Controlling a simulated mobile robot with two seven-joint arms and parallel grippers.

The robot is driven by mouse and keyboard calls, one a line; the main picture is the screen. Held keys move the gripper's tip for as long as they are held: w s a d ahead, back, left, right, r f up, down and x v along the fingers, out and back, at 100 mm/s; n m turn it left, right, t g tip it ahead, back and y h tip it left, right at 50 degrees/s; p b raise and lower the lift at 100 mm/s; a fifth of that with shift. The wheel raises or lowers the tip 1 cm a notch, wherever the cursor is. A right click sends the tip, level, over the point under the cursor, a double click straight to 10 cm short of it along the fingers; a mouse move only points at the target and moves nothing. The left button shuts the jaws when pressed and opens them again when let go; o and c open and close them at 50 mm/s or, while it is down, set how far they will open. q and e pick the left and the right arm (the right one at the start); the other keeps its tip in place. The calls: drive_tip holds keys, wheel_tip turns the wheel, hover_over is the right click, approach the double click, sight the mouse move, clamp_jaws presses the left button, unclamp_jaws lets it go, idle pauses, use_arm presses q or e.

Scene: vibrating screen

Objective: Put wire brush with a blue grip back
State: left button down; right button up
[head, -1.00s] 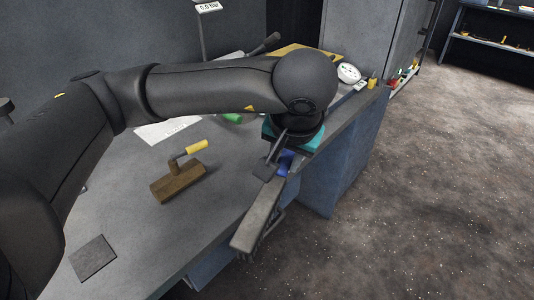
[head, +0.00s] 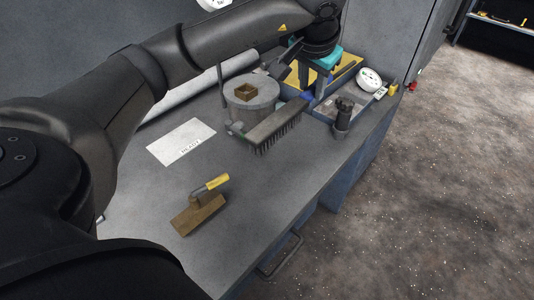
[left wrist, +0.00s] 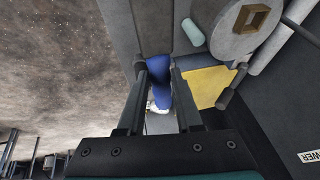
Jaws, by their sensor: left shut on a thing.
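The wire brush (head: 272,127) has a long grey-brown back with dark bristles facing down. It is held over the back part of the bench, its bristled end toward the lower left. My left gripper (head: 308,90) is shut on its grip end. In the left wrist view the blue grip (left wrist: 158,80) sits between the two fingers of my left gripper (left wrist: 161,68), and the grey brush back (left wrist: 152,28) runs out beyond the fingertips. In the head view the grip is mostly hidden by the fingers. My right gripper is not in view.
A wooden tool with a yellow grip (head: 198,212) lies on the bench (head: 250,200) in front. A white labelled card (head: 182,142), a round grey pot (head: 262,92), a dark upright tool (head: 343,117), a yellow-lined tray (head: 298,72) and a white dial (head: 369,80) stand behind.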

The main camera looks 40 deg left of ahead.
use_arm(q)
drive_tip(key=shift+w+a+f+b, duration=0.15)
drive_tip(key=shift+a+f, duration=0.3)
drive_tip(key=shift+f, duration=2.55)
drive_tip(key=shift+w+a+f+b, duration=0.15)
drive_tip(key=shift+a+f, duration=0.3)
drive_tip(key=shift+f, duration=2.6)
drive_tip(key=shift+w+a+f+b, duration=0.15)
drive_tip(key=shift+a+f, duration=0.3)
drive_tip(key=shift+f, duration=2.55)
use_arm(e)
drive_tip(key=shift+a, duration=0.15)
use_arm(q)
drive_tip(key=shift+f, duration=0.1)
drive_tip(key=c, duration=1)
unclamp_jaws()
drive_tip(key=shift+f, duration=0.1)
drive_tip(key=shift+c, duration=0.2)
drive_tip(key=o, duration=0.5)
drive_tip(key=shift+c, duration=0.2)
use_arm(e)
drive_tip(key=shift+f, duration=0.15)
